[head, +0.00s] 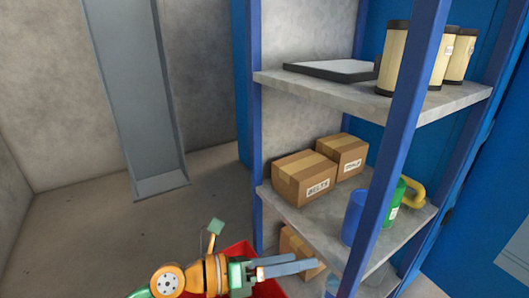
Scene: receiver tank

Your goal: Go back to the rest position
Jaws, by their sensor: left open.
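My left gripper (304,262) reaches in from the lower left, with its orange and green wrist behind it. Its two grey fingers point right, in front of the lower part of the shelf rack. The fingers are apart with a narrow gap, and I see nothing held between them. My right gripper is not in view.
A blue-framed rack (254,130) fills the right. Its middle shelf holds cardboard boxes (303,178), a blue cup (353,216) and a green container (395,203). Beige canisters (393,58) stand above. A red container (238,251) is partly hidden behind my left arm. Floor at left is clear.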

